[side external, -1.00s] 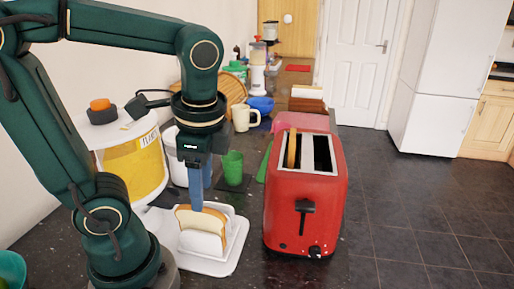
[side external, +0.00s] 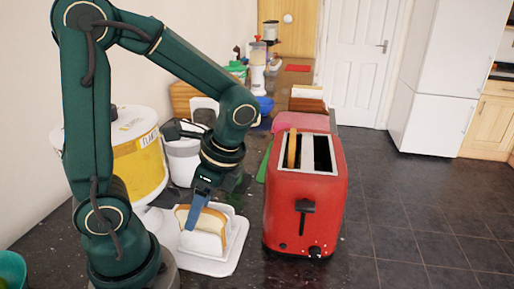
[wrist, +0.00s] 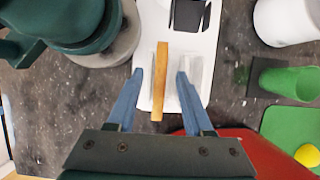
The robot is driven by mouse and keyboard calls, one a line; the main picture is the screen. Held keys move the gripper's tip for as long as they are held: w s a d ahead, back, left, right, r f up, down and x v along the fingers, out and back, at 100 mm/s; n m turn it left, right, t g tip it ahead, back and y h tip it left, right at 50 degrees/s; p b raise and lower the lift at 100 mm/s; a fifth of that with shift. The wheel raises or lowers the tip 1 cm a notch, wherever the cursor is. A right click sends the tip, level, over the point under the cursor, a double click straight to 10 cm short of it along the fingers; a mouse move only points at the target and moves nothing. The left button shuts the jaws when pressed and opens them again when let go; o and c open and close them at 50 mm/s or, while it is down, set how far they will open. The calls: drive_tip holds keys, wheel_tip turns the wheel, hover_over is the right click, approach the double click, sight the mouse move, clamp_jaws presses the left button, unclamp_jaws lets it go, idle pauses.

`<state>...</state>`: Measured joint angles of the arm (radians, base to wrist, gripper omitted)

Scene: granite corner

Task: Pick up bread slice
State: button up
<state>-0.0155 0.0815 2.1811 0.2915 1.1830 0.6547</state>
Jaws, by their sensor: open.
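A bread slice (side external: 208,228) with a brown crust stands upright in a white rack (side external: 226,262) on the counter. In the wrist view the bread slice (wrist: 160,80) shows edge-on as a thin brown strip. My gripper (side external: 196,212) is tilted at the slice's top edge in the side view. In the wrist view my gripper (wrist: 160,75) is open, with one blue finger on each side of the slice and a gap visible on both sides. The lower part of the slice is partly hidden by the rack.
A red toaster (side external: 304,200) stands right of the rack, with another slice (side external: 292,150) in one slot. A yellow and white canister (side external: 140,160) and a white container (side external: 182,160) stand behind. A green cup (wrist: 285,80) lies to the right in the wrist view.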

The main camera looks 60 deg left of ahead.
drive_tip(key=shift+c, duration=0.3)
clamp_jaws()
